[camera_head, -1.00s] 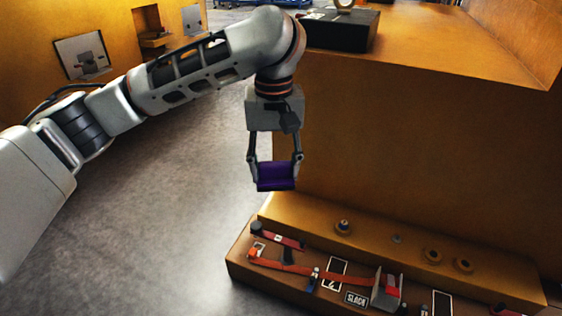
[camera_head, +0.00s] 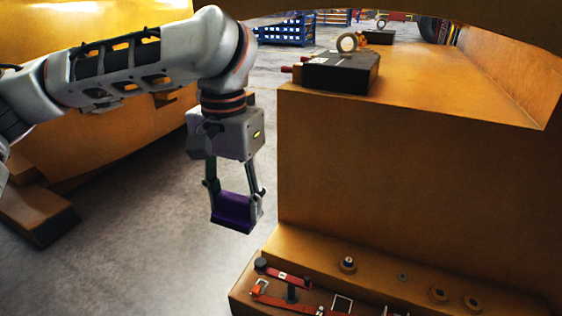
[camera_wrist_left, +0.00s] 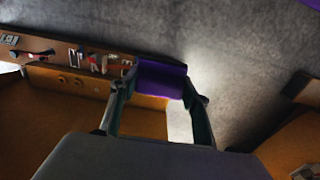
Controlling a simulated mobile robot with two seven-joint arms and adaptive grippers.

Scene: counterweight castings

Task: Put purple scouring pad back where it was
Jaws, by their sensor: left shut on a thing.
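The purple scouring pad (camera_head: 233,212) is between the fingers of my left gripper (camera_head: 234,202) in the head view. The gripper is shut on it and points down, holding the pad in the air above the grey floor, left of the orange casting. In the left wrist view the pad (camera_wrist_left: 161,78) also sits between the two fingertips of the left gripper (camera_wrist_left: 158,88). The pad looks clear of every surface. My right gripper is not in view.
A black box (camera_head: 338,73) with a tape roll (camera_head: 347,42) lies on the orange casting's top (camera_head: 440,85). A lower ledge (camera_head: 330,262) holds red straps (camera_head: 283,274) and several round fittings. Another orange block (camera_head: 38,215) stands at left. Grey floor (camera_head: 150,245) lies open between.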

